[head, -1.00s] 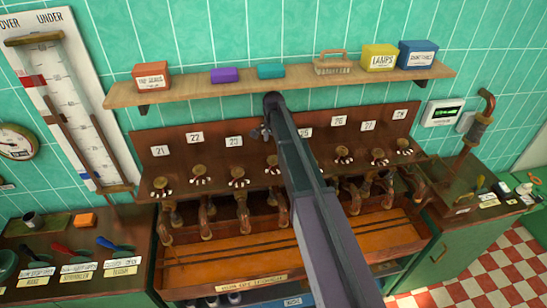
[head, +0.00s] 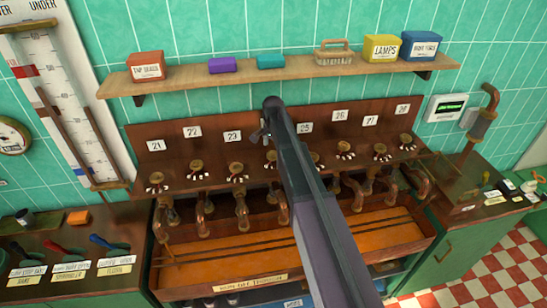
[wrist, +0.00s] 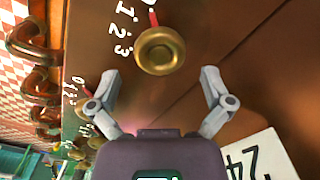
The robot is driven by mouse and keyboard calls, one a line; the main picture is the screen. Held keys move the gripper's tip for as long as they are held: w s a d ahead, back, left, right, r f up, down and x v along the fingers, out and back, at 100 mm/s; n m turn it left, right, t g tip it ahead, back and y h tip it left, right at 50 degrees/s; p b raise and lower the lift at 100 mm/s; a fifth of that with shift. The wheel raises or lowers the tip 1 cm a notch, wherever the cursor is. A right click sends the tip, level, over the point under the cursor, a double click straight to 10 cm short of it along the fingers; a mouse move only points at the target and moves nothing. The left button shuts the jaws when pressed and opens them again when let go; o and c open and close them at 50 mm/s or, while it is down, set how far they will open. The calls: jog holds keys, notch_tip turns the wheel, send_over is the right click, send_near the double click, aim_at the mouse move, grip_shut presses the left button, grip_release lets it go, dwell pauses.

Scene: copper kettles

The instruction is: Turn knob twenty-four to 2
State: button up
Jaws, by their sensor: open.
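Knob twenty-four (wrist: 160,50) is a round brass knob on the brown panel, in the wrist view. Its red pointer points up, towards a mark cut off at the top edge; the numerals 1, 2 and 3 curve down its left side. The number 24 plate (wrist: 250,160) shows rotated at lower right. My gripper (wrist: 160,78) is open, its fingers apart on either side below the knob, not visibly touching it. In the head view, my gripper (head: 262,135) is just above the knob (head: 270,156), and my arm hides the 24 plate.
A neighbouring knob (head: 236,169) with its 23 plate (head: 231,136) is close on the left; knobs to the right are partly behind my arm. Copper pipes (head: 242,212) hang below over a wooden trough (head: 215,248). A shelf (head: 190,82) with boxes runs above.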

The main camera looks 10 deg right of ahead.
jog(key=shift+f+b, duration=1.05)
jog(key=shift+f, duration=0.25)
jog(key=c, duration=1)
